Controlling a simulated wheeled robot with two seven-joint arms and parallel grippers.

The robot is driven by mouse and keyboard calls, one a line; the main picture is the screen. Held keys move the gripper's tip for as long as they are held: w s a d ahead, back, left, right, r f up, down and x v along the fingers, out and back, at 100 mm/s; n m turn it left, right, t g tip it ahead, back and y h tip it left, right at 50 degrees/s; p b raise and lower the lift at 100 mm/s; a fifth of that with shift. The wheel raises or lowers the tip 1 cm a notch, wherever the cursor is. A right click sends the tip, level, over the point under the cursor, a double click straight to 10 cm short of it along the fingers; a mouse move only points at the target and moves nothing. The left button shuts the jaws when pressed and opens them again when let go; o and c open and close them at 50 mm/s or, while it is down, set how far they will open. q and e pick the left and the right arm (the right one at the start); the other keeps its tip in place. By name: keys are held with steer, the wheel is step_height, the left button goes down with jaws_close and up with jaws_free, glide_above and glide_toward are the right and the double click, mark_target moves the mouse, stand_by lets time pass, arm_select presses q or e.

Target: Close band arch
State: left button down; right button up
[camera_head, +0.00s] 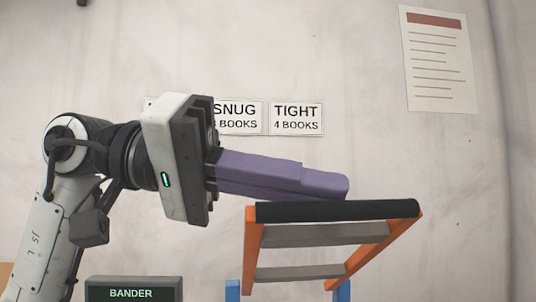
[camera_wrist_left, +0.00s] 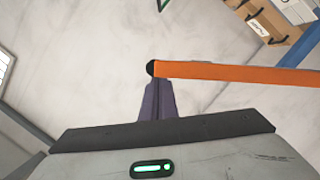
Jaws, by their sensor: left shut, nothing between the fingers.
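The band arch is an orange frame with grey crossbars and a black top bar (camera_head: 335,210), raised and leaning at the right of the head view. In the left wrist view its orange side (camera_wrist_left: 235,72) runs out to the right from the black bar end (camera_wrist_left: 151,68). My left gripper (camera_head: 342,187) has its purple fingers shut together and empty. The fingers (camera_wrist_left: 157,92) point at the bar end in the wrist view. My right gripper is not in view.
A dark box labelled BANDER (camera_head: 132,291) stands below my left arm. Blue posts (camera_head: 233,291) show under the arch. SNUG and TIGHT signs (camera_head: 296,118) and a paper sheet (camera_head: 438,60) hang on the wall. Cardboard boxes (camera_wrist_left: 268,25) sit at the wrist view's upper right.

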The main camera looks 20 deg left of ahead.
arm_select(q)
steer(key=s+d+f+m+t+y+b, duration=0.1)
steer(key=s+f+m+b, duration=0.3)
steer(key=f+b, duration=0.5)
step_height(320, 180, down, 4)
steer(key=shift+s+d+r+m, duration=0.15)
steer(key=shift+s+d+m, duration=0.25)
steer(key=shift+s+d, duration=0.4)
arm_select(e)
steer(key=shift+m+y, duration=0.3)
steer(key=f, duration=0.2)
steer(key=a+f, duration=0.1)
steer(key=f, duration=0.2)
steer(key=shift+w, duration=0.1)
arm_select(q)
steer(key=shift+a+r, duration=0.1)
